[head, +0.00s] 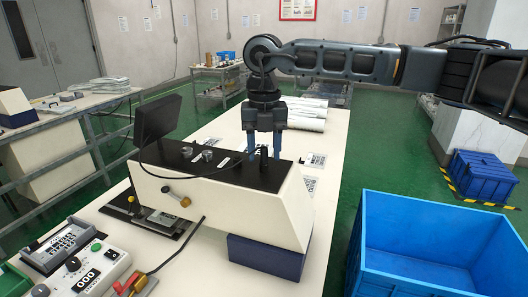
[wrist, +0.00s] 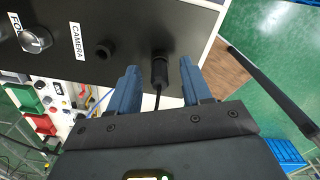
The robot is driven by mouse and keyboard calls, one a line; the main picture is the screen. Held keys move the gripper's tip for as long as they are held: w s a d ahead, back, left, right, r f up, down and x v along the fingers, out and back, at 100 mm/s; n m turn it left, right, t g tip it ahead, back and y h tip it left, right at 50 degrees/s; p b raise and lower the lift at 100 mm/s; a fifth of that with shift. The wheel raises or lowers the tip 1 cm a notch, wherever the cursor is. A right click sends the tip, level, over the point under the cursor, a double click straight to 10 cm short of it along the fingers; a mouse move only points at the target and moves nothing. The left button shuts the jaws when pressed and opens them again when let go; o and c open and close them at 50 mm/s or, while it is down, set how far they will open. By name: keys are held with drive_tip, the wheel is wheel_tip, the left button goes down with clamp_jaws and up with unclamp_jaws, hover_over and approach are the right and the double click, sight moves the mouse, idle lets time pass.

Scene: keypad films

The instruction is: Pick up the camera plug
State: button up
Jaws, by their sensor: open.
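The camera plug is a black cylinder with a thin black cable (wrist: 161,70). It stands on the black top panel of the white machine, and in the head view it shows between my fingers (head: 264,153). My gripper (head: 264,148) points down over the panel, open, with one blue finger on each side of the plug. In the wrist view my gripper (wrist: 160,80) has visible gaps to the plug on both sides. A black round socket (wrist: 103,51) sits beside the label "CAMERA" (wrist: 77,42). Whether the plug's lower end sits in a hole is hidden.
The white machine (head: 285,215) stands on a long table, with a dark monitor (head: 157,118) at its left. Silver knobs (head: 208,155) are on the panel. A blue crate (head: 440,215) stands at the right. A control box (head: 85,275) is at the front left.

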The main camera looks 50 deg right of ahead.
drive_tip(key=shift+f, duration=0.2)
clamp_jaws()
idle(0.3)
drive_tip(key=shift+r, duration=0.1)
drive_tip(key=shift+r+b, duration=0.3)
drive_tip(key=shift+r, duration=0.2)
wheel_tip(320, 180, up, 3)
drive_tip(key=shift+f+b, duration=0.15)
drive_tip(key=shift+b, duration=0.35)
drive_tip(key=s+d+r+b, duration=0.1)
drive_tip(key=s+d+r, duration=0.1)
drive_tip(key=d, duration=0.3)
drive_tip(key=s+d+r+b, duration=0.1)
drive_tip(key=s+d+r, duration=0.1)
drive_tip(key=d+r, duration=0.3)
drive_tip(key=shift+s+d, duration=0.25)
drive_tip(key=shift+d, duration=0.1)
drive_tip(key=shift+r, duration=0.1)
drive_tip(key=b, duration=0.1)
approach(264, 147)
drive_tip(key=w+a, duration=0.2)
drive_tip(key=w, duration=0.4)
drive_tip(key=shift+w+a+r, duration=0.15)
drive_tip(key=shift+w+a, duration=0.05)
drive_tip(key=shift+w, duration=0.1)
